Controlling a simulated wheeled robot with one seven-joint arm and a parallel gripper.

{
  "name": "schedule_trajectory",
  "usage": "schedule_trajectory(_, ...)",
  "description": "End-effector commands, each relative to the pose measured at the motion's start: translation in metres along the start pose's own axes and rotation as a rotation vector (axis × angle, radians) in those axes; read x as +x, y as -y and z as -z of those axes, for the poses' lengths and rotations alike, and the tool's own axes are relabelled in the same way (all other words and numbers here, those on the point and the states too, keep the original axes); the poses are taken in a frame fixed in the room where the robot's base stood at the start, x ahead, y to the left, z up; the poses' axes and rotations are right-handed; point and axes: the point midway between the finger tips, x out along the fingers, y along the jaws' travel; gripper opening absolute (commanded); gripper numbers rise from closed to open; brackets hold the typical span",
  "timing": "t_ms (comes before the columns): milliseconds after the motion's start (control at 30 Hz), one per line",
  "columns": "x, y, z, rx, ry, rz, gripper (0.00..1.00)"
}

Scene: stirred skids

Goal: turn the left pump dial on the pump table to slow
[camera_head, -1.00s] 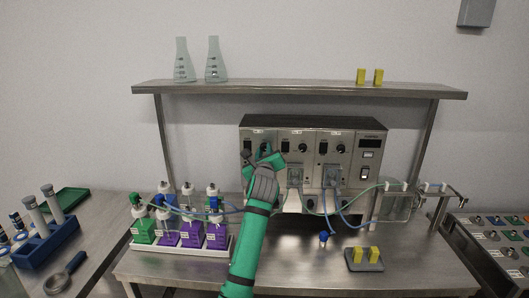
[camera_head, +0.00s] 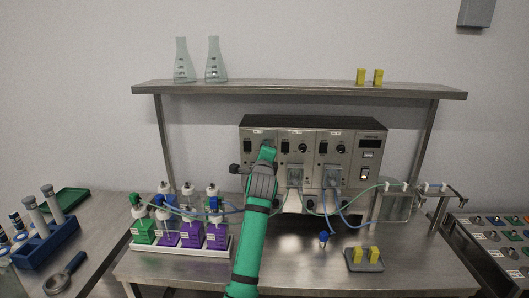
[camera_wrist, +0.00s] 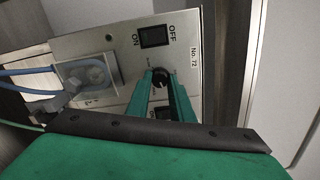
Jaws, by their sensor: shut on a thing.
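The pump unit (camera_head: 312,180) is a steel box with a dark top, standing at the back of the pump table (camera_head: 300,268). It has three pump panels side by side. My gripper (camera_head: 267,150) is at the left panel and hides that panel's dial in the head view. In the wrist view, the black left dial (camera_wrist: 161,79) sits between the tips of my green gripper fingers (camera_wrist: 160,82), which are shut on it. Which mark the dial points at cannot be read. An ON/OFF switch (camera_wrist: 154,36) and a "No. 72" label (camera_wrist: 194,57) show beside it.
Bottles in a white tray (camera_head: 180,250) stand left of my arm. Blue and green tubes run from the pump heads (camera_head: 328,177) to a clear vessel (camera_head: 395,205). A grey block with yellow pieces (camera_head: 364,260) lies at front right. A shelf (camera_head: 300,90) spans above.

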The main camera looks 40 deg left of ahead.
Motion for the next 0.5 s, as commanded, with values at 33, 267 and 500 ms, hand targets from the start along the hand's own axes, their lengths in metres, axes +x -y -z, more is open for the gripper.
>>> schedule_trajectory(33, 0.0002, -0.001, 0.0013, -0.043, -0.003, -0.003, 0.0)
schedule_trajectory(267, 0.0002, -0.0011, 0.0006, -0.262, -0.011, -0.008, 0.0)
schedule_trajectory(500, 0.0002, -0.001, 0.0004, -0.489, -0.02, -0.012, 0.0)
